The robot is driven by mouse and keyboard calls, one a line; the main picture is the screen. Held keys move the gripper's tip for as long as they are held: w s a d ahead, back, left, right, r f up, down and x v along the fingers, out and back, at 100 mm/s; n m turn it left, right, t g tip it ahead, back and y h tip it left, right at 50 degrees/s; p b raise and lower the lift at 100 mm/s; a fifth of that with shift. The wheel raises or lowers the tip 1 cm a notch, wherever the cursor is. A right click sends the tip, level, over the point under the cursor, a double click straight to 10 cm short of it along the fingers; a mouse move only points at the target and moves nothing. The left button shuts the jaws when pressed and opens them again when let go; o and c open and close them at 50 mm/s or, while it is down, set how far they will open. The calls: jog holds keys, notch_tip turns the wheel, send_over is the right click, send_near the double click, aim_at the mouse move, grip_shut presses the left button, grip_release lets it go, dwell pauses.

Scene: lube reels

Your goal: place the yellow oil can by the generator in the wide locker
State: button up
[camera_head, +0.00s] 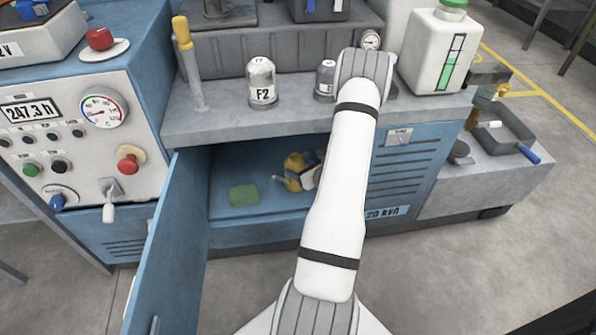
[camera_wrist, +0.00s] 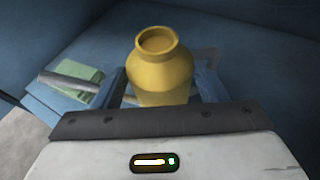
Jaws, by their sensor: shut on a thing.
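The yellow oil can (camera_head: 293,172) is inside the open blue locker (camera_head: 228,232) under the bench, towards its right side. My gripper (camera_head: 309,177) reaches into the locker and is shut on the can. My arm hides part of the gripper and the locker's right side in the head view. In the wrist view the can (camera_wrist: 160,72) stands in front of my gripper, its round mouth facing up. I cannot tell whether its base touches the locker floor.
A green block (camera_head: 243,195) lies on the locker floor left of the can. The locker door (camera_head: 172,245) stands open at the left. The bench top (camera_head: 215,120) overhangs the opening and carries the F2 filter (camera_head: 261,82) and a white jug (camera_head: 432,50).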

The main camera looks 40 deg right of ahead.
jog(key=shift+f, duration=0.15)
jog(key=o, duration=1.6)
jog(key=shift+c, duration=0.2)
